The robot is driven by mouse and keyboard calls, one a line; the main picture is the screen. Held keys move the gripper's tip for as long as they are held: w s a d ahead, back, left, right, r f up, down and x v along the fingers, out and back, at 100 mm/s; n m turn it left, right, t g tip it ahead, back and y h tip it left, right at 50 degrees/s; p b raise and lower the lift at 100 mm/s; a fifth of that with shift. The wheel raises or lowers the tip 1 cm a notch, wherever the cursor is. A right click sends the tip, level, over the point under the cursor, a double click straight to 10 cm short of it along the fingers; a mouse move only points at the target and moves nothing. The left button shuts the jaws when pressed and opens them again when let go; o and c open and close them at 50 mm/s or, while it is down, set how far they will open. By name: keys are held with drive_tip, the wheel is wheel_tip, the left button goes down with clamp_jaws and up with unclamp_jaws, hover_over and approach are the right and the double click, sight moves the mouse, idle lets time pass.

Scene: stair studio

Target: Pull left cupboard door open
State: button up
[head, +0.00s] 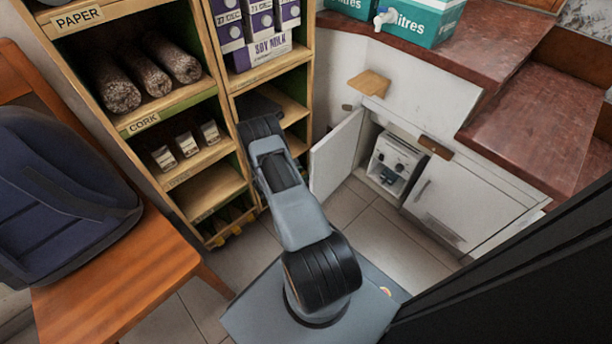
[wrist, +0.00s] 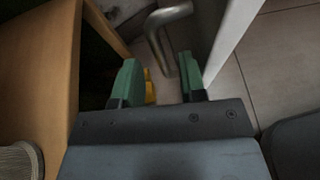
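The left cupboard door (head: 335,157) is white and stands swung well open in the head view. Its edge (wrist: 232,40) shows at the right of my gripper in the wrist view. A bent metal handle (wrist: 160,40) lies ahead of my fingertips, its lower end between them in the picture. I cannot tell whether it touches a finger. My gripper (wrist: 160,82) has two green fingers, spread apart with nothing clearly held. In the head view my gripper is hidden behind my arm, near the shelf unit.
A wooden shelf unit (head: 217,150) stands close at the left of the open door. A white appliance (head: 393,165) sits inside the cupboard. The right cupboard door (head: 447,203) is closed. A chair (head: 120,275) with a blue backpack (head: 60,200) is at the left.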

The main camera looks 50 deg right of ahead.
drive_tip(key=shift+b+x, duration=0.3)
drive_tip(key=shift+x, duration=0.9)
clamp_jaws()
